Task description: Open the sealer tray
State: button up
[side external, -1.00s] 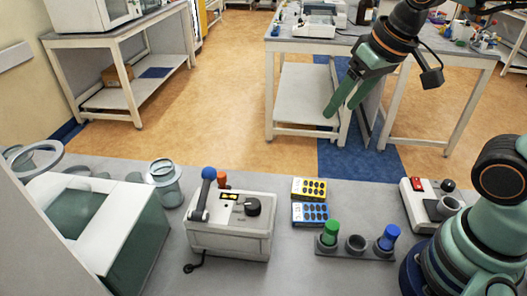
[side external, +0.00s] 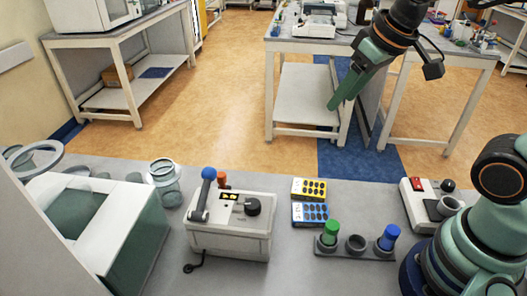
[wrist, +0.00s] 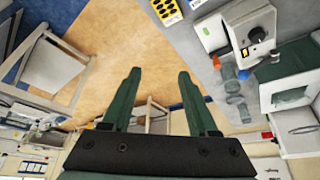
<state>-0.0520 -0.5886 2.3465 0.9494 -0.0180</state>
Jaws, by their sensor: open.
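A white box with a blue-knobbed lever, dark dial and small display, which looks like the sealer (side external: 230,232), stands on the bench left of centre in the side view. It also shows at the upper right of the wrist view (wrist: 244,22). I cannot make out a separate tray on it. My gripper (side external: 334,106) is high above and beyond the bench, well to the right of the sealer and apart from it. In the side view its fingers overlap. In the wrist view my gripper (wrist: 159,72) is open, with nothing between its fingers.
Right of the sealer lie yellow and blue blister packs (side external: 310,189) and a rack (side external: 355,252) with green and blue pieces. A glass jar (side external: 165,182) and a large white box with a dark window (side external: 105,230) stand left. Bare bench separates the sealer and rack.

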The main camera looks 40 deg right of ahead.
jog(key=w+a+n+g, duration=0.2)
jog(key=w+a+n, duration=0.1)
jog(key=w+a, duration=0.55)
jog(key=n+g, duration=0.3)
send_near(221, 174)
notch_tip(221, 174, down, 9)
jog(key=shift+a, duration=0.1)
grip_shut()
jog(key=shift+r, duration=0.1)
dwell(1.0)
